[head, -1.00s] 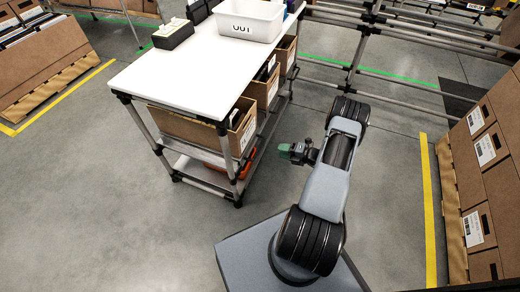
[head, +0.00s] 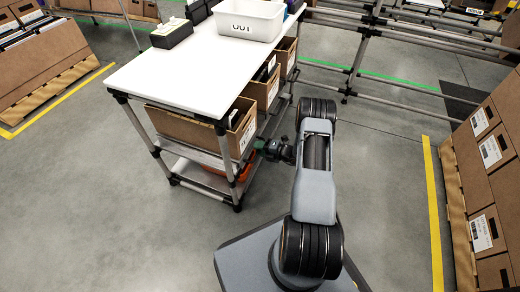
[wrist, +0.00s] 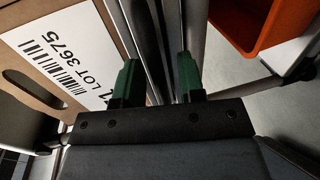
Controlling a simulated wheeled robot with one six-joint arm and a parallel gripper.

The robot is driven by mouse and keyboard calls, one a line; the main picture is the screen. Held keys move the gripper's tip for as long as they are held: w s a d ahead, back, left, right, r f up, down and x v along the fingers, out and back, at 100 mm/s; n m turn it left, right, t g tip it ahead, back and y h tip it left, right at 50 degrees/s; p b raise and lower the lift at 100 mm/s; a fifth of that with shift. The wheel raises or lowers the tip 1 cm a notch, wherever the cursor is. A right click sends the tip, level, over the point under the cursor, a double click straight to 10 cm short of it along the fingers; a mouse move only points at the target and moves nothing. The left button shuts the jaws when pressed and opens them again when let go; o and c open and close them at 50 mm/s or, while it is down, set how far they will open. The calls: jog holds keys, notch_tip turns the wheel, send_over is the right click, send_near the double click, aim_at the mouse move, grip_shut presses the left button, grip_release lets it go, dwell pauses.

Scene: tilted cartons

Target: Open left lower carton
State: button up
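My gripper (head: 265,148) is at the right side of the white-topped cart, beside its lower shelf rails. In the wrist view its green fingers (wrist: 158,78) are apart, with metal rails (wrist: 168,40) of the cart showing between and beyond them. I cannot tell whether they touch. A brown carton with a white label reading LOT 3675 (wrist: 72,45) and a hand hole is left of the fingers. The near brown carton (head: 182,127) is open-topped on the cart's upper shelf, with a middle carton (head: 262,92) behind it. Which carton is the task's is unclear.
An orange bin (wrist: 258,22) lies on the lower shelf close to the fingers. The white cart top (head: 190,70) holds a white OUT tray (head: 250,20). Tilted cartons (head: 490,150) stand at right behind a yellow line. Floor between is clear.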

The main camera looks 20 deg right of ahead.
jog(key=shift+c, duration=0.4)
grip_shut()
jog(key=shift+s, duration=0.1)
